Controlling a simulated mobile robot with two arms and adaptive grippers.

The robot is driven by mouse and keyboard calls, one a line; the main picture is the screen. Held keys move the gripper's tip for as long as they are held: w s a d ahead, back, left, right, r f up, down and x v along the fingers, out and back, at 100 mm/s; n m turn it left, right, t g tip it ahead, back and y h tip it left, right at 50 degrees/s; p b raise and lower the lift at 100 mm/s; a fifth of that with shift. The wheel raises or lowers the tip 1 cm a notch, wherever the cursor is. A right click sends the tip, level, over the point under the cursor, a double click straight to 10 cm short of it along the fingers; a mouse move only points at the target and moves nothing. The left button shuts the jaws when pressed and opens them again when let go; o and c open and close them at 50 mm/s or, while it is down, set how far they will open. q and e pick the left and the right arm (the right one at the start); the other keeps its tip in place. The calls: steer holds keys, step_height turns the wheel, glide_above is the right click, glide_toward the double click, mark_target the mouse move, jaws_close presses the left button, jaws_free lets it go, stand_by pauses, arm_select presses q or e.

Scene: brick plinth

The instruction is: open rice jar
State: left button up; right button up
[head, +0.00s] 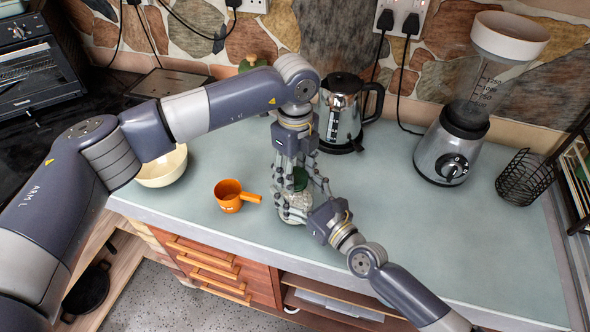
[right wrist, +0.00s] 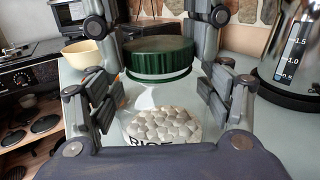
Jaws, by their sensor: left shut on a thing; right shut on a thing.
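The rice jar (head: 291,213) is a clear glass jar standing on the countertop. In the right wrist view, white rice (right wrist: 162,126) and part of a RICE label show low in it. My left gripper (head: 299,172) comes down from above and is shut on the lid (head: 300,180), one finger on each side. My right gripper (right wrist: 160,103) is shut around the jar body from the front right. The fingers partly hide the jar in the head view.
An orange handled cup (head: 228,197) and a cream bowl (head: 163,170) stand left of the jar. A kettle (head: 340,112) is close behind it. A blender (head: 455,145) and a black wire basket (head: 524,178) stand right. The counter's front right is clear.

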mark_target(295, 175)
arm_select(q)
steer(key=shift+r, duration=0.1)
stand_by(0.4)
steer(key=shift+r, duration=1)
steer(key=shift+r, duration=2)
arm_select(e)
steer(key=o, duration=2.2)
